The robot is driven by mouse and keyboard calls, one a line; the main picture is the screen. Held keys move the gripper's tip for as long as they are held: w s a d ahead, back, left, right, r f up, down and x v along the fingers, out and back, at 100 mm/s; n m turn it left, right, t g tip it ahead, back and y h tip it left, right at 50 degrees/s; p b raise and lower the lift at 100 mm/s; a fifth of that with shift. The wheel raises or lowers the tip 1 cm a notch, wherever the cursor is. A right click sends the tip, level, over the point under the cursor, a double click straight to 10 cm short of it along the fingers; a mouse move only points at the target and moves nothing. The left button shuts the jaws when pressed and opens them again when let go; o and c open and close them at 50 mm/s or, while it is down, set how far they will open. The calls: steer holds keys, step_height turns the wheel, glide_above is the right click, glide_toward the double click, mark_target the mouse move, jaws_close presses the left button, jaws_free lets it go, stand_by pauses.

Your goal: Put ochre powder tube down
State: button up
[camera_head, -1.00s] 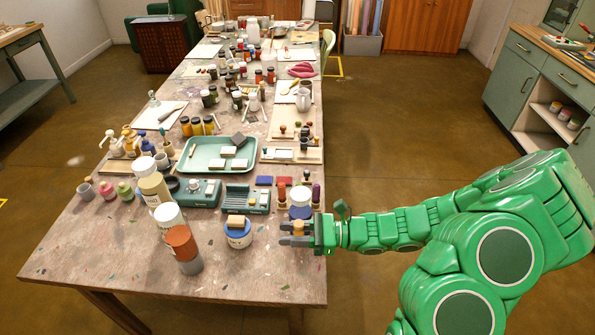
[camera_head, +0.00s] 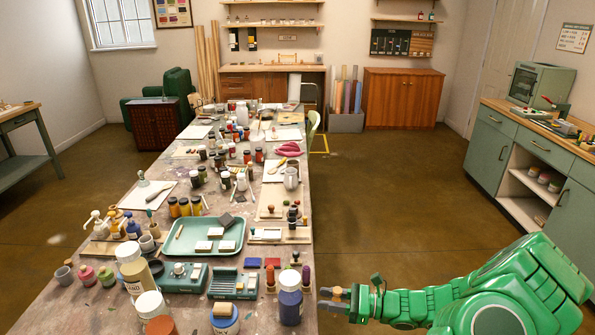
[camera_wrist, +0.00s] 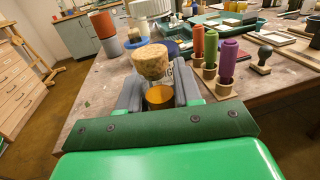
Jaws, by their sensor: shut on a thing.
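My gripper (camera_wrist: 158,92) is shut on the ochre powder tube (camera_wrist: 160,97), a small clear glass tube with a wide cork (camera_wrist: 150,62) on top and orange-yellow powder inside. In the wrist view the tube stands roughly upright between the two grey fingers; its bottom is hidden. In the head view my gripper (camera_head: 333,297) is at the right edge of the work table (camera_head: 75,310), just right of a blue jar with a white lid (camera_head: 290,300). The tube is barely visible there, a small ochre patch between the fingers.
Wooden holders with red, green and purple handled tools (camera_wrist: 227,60) stand close to the right of the tube in the wrist view. A green tray (camera_head: 178,248), a sand-coloured bottle (camera_head: 137,278) and several jars crowd the table. The floor right of the table is clear.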

steer(key=w+d+r+m+t+h, duration=0.3)
steer(key=w+r+m+t+h, duration=0.3)
steer(key=w+r, duration=0.3)
steer(key=w+d+r+m+t+h, duration=0.3)
steer(key=w+r+m+t+h, duration=0.3)
steer(key=w+r, duration=0.4)
steer(key=shift+w+d+r+t, duration=0.25)
steer(key=shift+r+t, duration=0.65)
steer(key=shift+r, duration=2.35)
steer(key=shift+w+a+f, duration=0.1)
steer(key=shift+a+f, duration=0.05)
steer(key=w+f+m+h, duration=0.3)
steer(key=f+h, duration=0.2)
steer(key=f, duration=1)
steer(key=shift+f+m+t+h, duration=0.3)
steer(key=shift+f+m+t, duration=0.05)
steer(key=shift+m+t, duration=0.05)
steer(key=shift+r, duration=0.1)
